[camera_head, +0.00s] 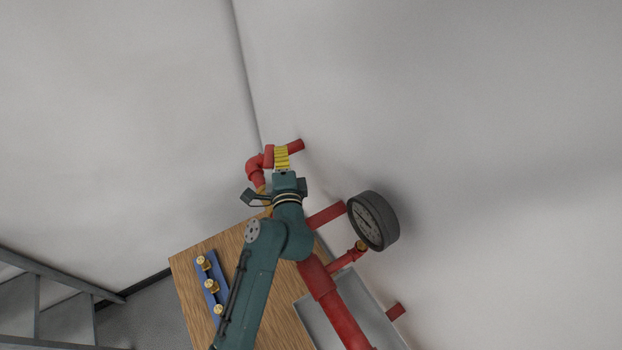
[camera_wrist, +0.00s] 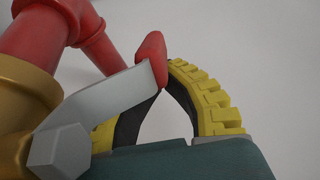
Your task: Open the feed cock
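The feed cock has a brass body (camera_wrist: 25,105) at the left edge of the wrist view, with a grey lever (camera_wrist: 100,105) bolted on by a hex nut. The lever slants up to the right and ends in a red grip (camera_wrist: 151,55). My gripper (camera_wrist: 163,85) has yellow ribbed fingers with black pads, and their tips converge beside the lever's end. The lever covers much of the left finger; I cannot tell whether anything is pinched. In the head view my gripper (camera_head: 281,158) is at the upper red pipe, and my arm hides most of the cock.
Red pipework (camera_head: 334,300) runs along the wall, with a black-rimmed gauge (camera_head: 373,221) to the right of my arm. A wooden table (camera_head: 235,242) carries a blue strip (camera_head: 208,283) with several brass fittings. A grey railing (camera_head: 45,270) stands at lower left.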

